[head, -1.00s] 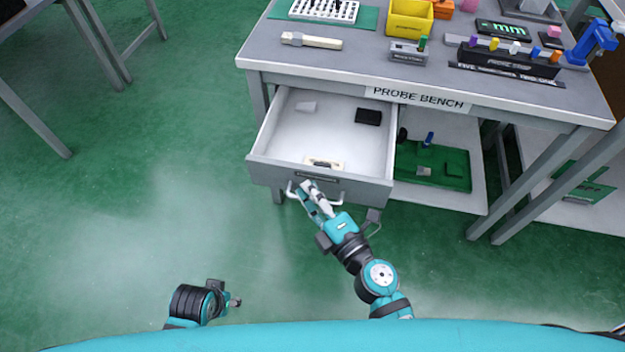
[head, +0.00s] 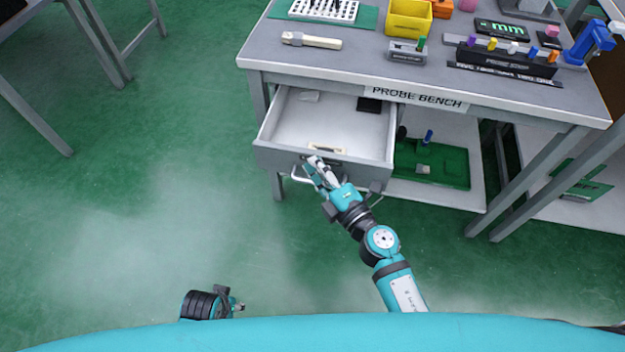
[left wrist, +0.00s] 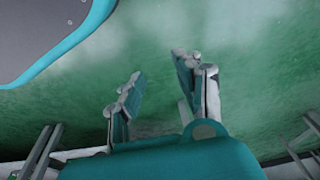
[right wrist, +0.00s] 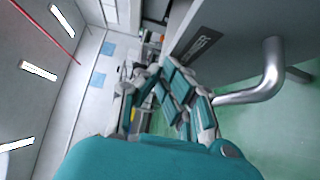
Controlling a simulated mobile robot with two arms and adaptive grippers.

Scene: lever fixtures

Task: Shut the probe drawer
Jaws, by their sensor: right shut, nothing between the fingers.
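The probe drawer (head: 272,158) is partly pulled out under the bench top, with its front toward me. A metal bar handle (head: 300,174) sticks out from its front. The handle also shows large in the right wrist view (right wrist: 262,85). My right gripper (head: 315,163) is shut and empty, its fingertips at the upper middle of the drawer front, by the handle. In the right wrist view its fingers (right wrist: 160,78) are close to the front; I cannot tell if they touch. My left gripper (left wrist: 155,75) is open and empty above the green floor, far from the drawer.
The bench top (head: 350,65) holds a yellow bin (head: 408,18), a pale-handled tool (head: 312,41) and several small fixtures. A dark box (head: 369,105) lies inside the drawer. A lower shelf with a green tray (head: 450,165) is at right. The floor left of the bench is clear.

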